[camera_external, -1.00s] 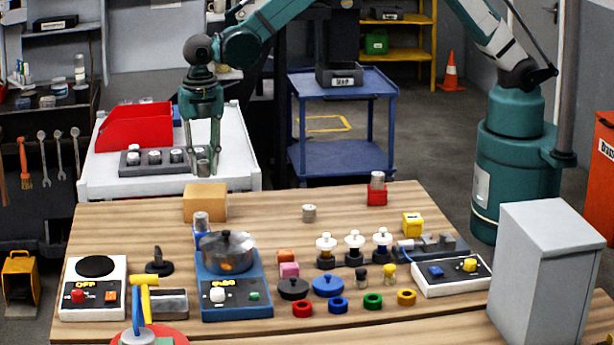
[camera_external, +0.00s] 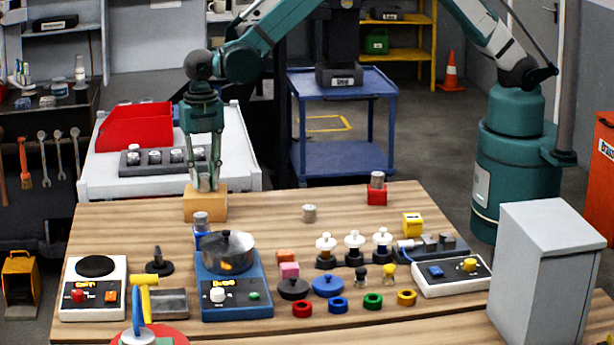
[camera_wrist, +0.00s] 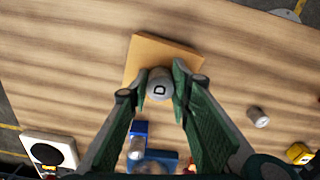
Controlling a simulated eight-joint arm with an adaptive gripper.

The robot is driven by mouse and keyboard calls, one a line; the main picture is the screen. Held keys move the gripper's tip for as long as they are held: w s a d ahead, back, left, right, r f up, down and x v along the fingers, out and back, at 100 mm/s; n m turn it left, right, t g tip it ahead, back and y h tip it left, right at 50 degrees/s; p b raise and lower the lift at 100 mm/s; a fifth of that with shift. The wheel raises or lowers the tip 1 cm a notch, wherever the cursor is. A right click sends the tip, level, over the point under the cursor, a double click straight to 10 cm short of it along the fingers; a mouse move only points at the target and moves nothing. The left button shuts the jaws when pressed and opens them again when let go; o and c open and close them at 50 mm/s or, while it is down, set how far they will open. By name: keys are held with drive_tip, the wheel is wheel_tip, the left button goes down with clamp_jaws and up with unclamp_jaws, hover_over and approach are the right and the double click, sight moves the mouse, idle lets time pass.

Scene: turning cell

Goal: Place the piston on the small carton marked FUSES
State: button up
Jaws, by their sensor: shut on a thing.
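The gripper points straight down over a tan carton (camera_external: 205,209) at the back left of the wooden table. In the wrist view the piston lies over the near part of the carton's top (camera_wrist: 150,52). The piston looks upright, at or just above the top; I cannot tell whether it touches. No FUSES marking is readable on the carton. In the external view the fingers mostly hide the piston.
A loose metal cylinder (camera_external: 309,213) stands to the right. A red block (camera_external: 377,198) carries another. The table's back edge is close.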

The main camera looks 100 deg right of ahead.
sight(204, 175)
drive_tip(key=shift+f, duration=0.2)
drive_tip(key=o, duration=0.9)
drive_tip(key=shift+r, duration=0.25)
wheel_tip(204, 175, up, 12)
drive_tip(key=shift+f+b, duration=0.1)
drive_tip(key=shift+b, duration=0.2)
idle(0.6)
